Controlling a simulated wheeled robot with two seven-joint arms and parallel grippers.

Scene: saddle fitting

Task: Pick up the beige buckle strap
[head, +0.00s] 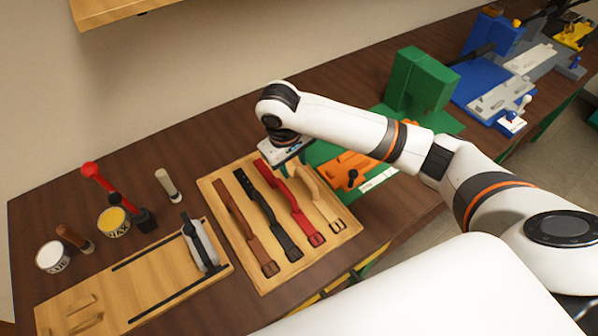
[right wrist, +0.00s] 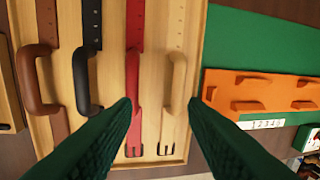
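The beige buckle strap (head: 322,198) lies at the right end of a row of straps on a wooden tray. In the right wrist view it also shows (right wrist: 177,35), with a raised loop and a dark-pronged buckle at its lower end. My right gripper (right wrist: 159,103) is open and empty, with green fingers over the tray. In that view the beige strap's loop and the red strap (right wrist: 135,35) both appear between the fingertips, the beige one nearer the right finger. In the head view the right fingertips are hard to make out. My left gripper is not in view.
The tray (head: 345,232) also holds black (head: 265,208) and brown (head: 238,225) straps. A green fixture (head: 415,82) with an orange part (head: 350,165) stands close to its right. A wooden board (head: 150,275), glue and wax tins and tools lie left.

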